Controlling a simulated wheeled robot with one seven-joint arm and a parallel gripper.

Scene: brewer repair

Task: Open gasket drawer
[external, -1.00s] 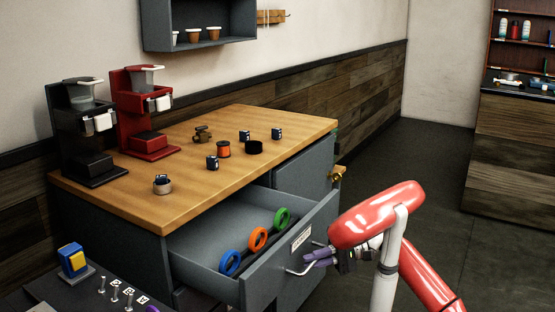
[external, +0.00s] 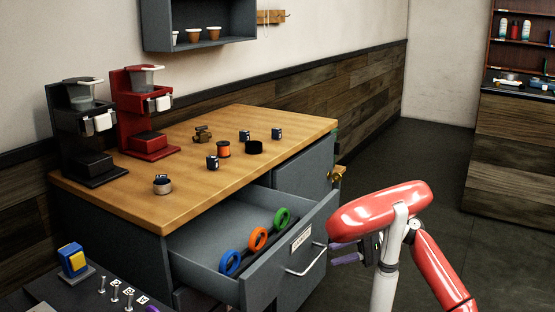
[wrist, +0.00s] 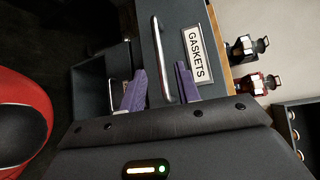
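The gasket drawer (external: 271,284) is pulled out from the grey cabinet under the wooden worktop. A blue ring (external: 229,263), an orange ring (external: 257,239) and a green ring (external: 282,218) stand in a row inside it. Its front has a silver bar handle (external: 306,264), also in the wrist view (wrist: 161,60), and a "GASKETS" label (wrist: 197,54). My gripper (external: 338,252) is just right of the handle in the external view. In the wrist view its purple fingers (wrist: 160,88) are spread on either side of the handle's line, open and apart from it.
A black brewer (external: 88,135) and a red brewer (external: 142,112) stand on the worktop (external: 200,180) with several small parts. A dark bench (external: 60,294) with pegs is at the front left. Floor right of the cabinet is clear.

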